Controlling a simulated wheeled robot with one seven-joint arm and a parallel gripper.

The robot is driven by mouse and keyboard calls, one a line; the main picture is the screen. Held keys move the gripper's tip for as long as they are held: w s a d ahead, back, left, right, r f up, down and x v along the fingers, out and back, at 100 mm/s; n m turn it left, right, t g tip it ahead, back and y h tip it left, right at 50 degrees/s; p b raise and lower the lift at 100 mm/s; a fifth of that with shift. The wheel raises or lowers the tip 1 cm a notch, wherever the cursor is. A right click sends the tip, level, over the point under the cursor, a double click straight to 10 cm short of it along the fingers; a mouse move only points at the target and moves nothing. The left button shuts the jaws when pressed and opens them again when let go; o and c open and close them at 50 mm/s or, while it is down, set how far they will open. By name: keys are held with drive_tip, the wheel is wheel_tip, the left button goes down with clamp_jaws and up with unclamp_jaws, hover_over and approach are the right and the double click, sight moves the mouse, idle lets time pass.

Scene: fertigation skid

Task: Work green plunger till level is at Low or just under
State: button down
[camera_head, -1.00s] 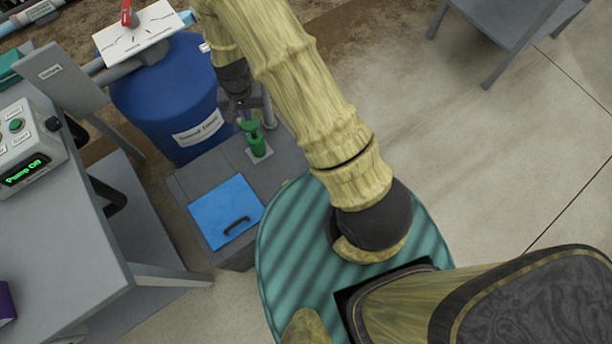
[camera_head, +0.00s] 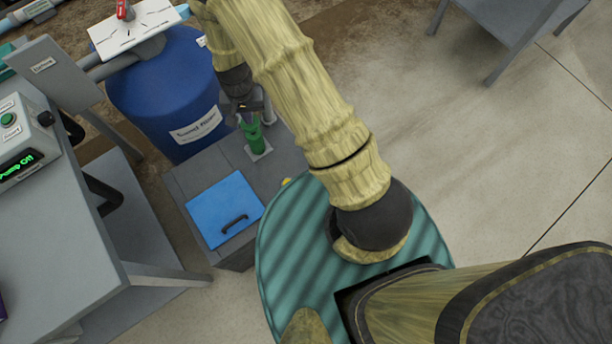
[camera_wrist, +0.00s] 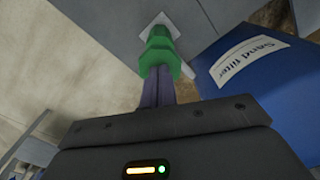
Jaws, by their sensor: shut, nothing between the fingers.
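The green plunger (camera_head: 256,138) stands upright on a small pale plate on top of a grey box. It also shows in the wrist view (camera_wrist: 158,48), directly beyond my fingertips. My gripper (camera_head: 246,115) is above the plunger, fingers pointing down at its top. In the wrist view my gripper (camera_wrist: 157,75) has its dark fingers together, at or very near the plunger's green top; I cannot tell whether they touch. No level marking or Low mark can be read in these views.
A blue tank (camera_head: 165,95), labelled "Sand filter" in the wrist view, stands close behind the plunger. A blue lid with a black handle (camera_head: 225,208) lies on the grey box. A grey table with a "Pump Off" control box (camera_head: 20,140) is at left. Open floor lies right.

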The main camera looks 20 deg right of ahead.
drive_tip(key=shift+f+b, duration=0.95)
drive_tip(key=shift+f, duration=0.85)
drive_tip(key=shift+r, duration=0.1)
wheel_tip(320, 180, up, 7)
drive_tip(key=p, duration=0.6)
drive_tip(key=shift+r, duration=0.2)
drive_tip(key=shift+f, duration=0.1)
